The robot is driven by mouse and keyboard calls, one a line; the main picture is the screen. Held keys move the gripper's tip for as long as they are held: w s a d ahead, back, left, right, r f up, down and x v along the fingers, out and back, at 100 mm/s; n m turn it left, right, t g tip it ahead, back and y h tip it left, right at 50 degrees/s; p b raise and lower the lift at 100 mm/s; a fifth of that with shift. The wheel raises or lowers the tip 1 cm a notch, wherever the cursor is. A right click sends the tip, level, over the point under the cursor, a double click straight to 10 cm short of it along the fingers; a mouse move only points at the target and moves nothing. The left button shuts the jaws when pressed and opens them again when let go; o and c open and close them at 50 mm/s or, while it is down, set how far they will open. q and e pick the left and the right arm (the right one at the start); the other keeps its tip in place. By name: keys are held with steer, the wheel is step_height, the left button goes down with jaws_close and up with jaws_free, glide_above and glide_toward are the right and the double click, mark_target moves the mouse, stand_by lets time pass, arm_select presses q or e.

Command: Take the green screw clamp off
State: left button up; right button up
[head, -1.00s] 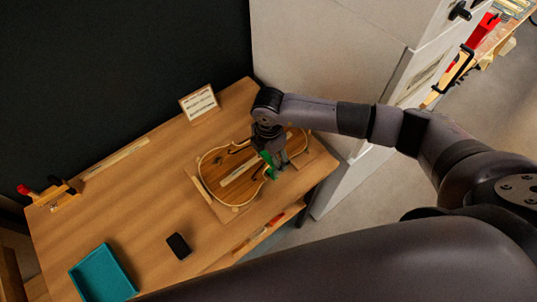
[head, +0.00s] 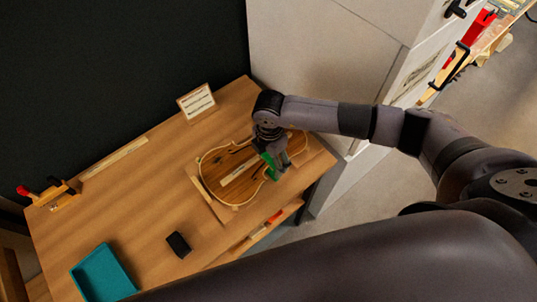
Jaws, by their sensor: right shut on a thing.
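The green screw clamp (head: 271,171) sits at the near edge of the violin body (head: 227,172), at its waist. The violin body lies open on the bench, with a pale wooden strip along its inside. My right gripper (head: 279,160) reaches down over the violin and is shut on the clamp. The gripper hides part of the clamp, so I cannot tell whether the clamp still touches the violin's edge. My left gripper is not in view.
A teal tray (head: 104,274) stands at the bench's front left, with a small black block (head: 178,244) to its right. A small sign (head: 196,101) stands behind the violin. The bench (head: 130,210) is clear at middle left. A pale cabinet (head: 310,65) stands behind my right arm.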

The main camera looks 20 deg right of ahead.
steer(key=shift+s+d, duration=0.1)
steer(key=shift+s, duration=0.05)
steer(key=shift+s, duration=0.15)
steer(key=shift+s+d+p, duration=0.25)
steer(key=shift+s+p, duration=0.15)
steer(key=shift+s, duration=0.2)
steer(key=shift+s+d+p, duration=0.3)
steer(key=shift+s+p, duration=0.05)
steer(key=shift+s, duration=0.25)
steer(key=shift+s+d+p, duration=0.25)
steer(key=shift+s+p, duration=0.15)
steer(key=shift+s, duration=0.2)
steer(key=shift+r, duration=0.1)
steer(key=shift+r+p, duration=2.8)
steer(key=shift+r, duration=0.7)
